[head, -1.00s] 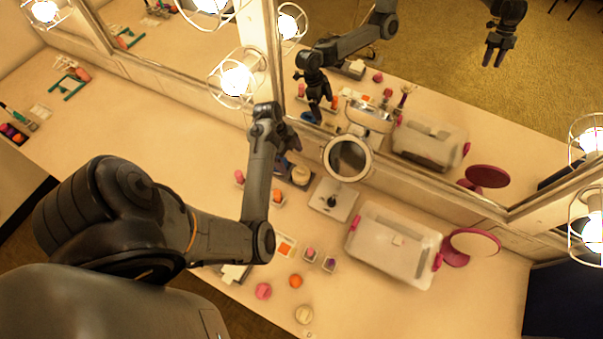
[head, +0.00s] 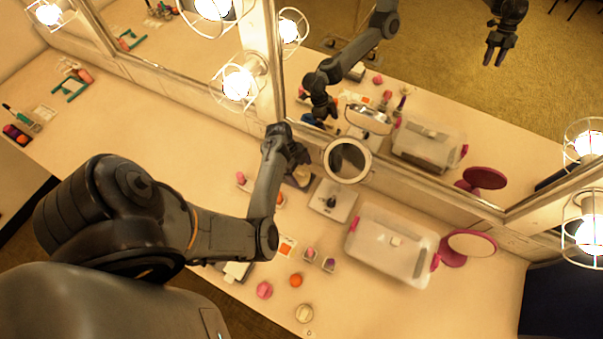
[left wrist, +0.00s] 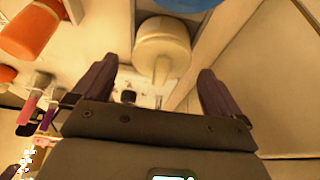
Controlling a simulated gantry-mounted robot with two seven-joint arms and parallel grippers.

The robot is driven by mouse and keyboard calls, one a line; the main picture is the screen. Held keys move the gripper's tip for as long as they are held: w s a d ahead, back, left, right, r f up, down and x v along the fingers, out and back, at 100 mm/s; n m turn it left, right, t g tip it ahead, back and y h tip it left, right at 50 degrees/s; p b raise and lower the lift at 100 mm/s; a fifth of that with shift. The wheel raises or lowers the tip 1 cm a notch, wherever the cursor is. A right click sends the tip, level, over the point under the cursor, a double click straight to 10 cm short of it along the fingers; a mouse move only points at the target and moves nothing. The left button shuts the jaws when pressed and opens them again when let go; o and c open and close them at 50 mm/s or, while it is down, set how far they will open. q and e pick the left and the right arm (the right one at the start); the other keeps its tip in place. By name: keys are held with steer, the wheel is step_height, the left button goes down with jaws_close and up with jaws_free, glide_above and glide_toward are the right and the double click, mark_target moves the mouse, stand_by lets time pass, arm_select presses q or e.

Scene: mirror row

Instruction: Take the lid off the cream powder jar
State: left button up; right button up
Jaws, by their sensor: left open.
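The cream powder jar (left wrist: 163,45) shows in the left wrist view as a round cream body with a narrow knob pointing toward my gripper. In the head view the jar (head: 302,175) is mostly hidden behind my left gripper (head: 296,155), at the back of the counter beside the round mirror. In the left wrist view my left gripper (left wrist: 158,68) is open and empty, with one finger to each side of the knob. I see no contact between fingers and jar. My right gripper is not directly in view; a second gripper shows only as a reflection in the wall mirror.
A round mirror on a stand (head: 347,160) is just right of the jar. A blue item (left wrist: 185,4) sits beyond the jar, and an orange-and-pink item (left wrist: 30,28) lies left. A clear case (head: 392,245) stands farther right. The wall mirror is close behind.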

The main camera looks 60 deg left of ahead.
arm_select(q)
steer(key=c, duration=1.1)
steer(key=shift+r, duration=0.15)
